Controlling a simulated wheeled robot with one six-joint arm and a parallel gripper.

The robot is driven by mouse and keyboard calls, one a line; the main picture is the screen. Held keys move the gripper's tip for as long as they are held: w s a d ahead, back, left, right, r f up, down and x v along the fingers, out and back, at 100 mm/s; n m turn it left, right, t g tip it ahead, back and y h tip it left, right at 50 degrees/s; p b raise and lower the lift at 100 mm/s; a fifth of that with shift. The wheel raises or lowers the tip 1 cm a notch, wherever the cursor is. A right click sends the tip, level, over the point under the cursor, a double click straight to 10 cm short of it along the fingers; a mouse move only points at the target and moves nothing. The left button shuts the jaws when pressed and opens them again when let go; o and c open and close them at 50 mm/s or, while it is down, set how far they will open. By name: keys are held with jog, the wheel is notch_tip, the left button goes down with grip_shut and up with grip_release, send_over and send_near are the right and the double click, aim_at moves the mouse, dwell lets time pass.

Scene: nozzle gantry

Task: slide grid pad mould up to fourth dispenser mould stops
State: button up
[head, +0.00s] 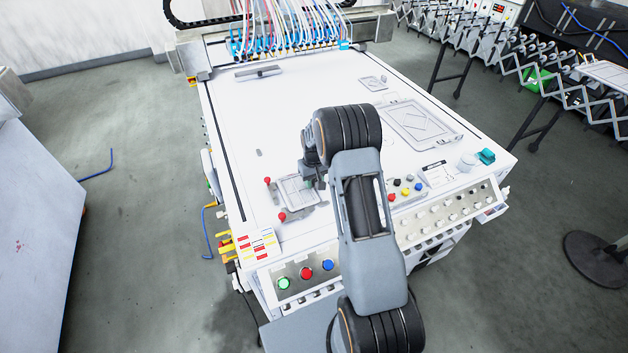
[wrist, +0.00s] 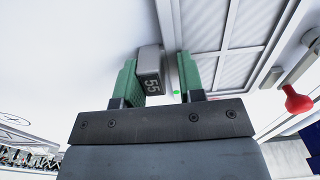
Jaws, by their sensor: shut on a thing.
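The grid pad mould (head: 296,191), a small pale frame with a grid, lies flat on the white bed near its front left; it also shows in the wrist view (wrist: 232,38). My gripper (head: 313,184) is low at the mould's right side. In the wrist view its green fingers (wrist: 163,82) are around a grey block marked 55 (wrist: 149,68) at the mould's edge, and the gripper is shut on it. The block seems to belong to the mould. The dispensers (head: 290,48) stand in a row at the far end under coloured tubes. I cannot single out the fourth one's stops.
Red knobs (head: 267,181) stand left of the mould. A larger framed mould (head: 420,124) and a small plate (head: 373,83) lie at the right. A grey bar (head: 258,72) lies at the back left. The middle left of the bed is mostly clear. Coloured buttons (head: 407,187) are at the front.

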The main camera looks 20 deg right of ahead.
jog(key=shift+s+d+f+b, duration=0.1)
jog(key=shift+s+d+b, duration=0.05)
jog(key=shift+d+b, duration=0.2)
dwell(0.6)
jog(key=shift+a, duration=0.2)
jog(key=shift+s+a+f, duration=0.1)
jog(key=shift+a, duration=0.45)
jog(key=shift+a+b, duration=0.1)
jog(key=shift+b, duration=0.3)
dwell(0.6)
dwell(0.5)
jog(key=o, duration=1.2)
jog(key=shift+w, duration=0.2)
jog(key=shift+d+r, duration=0.2)
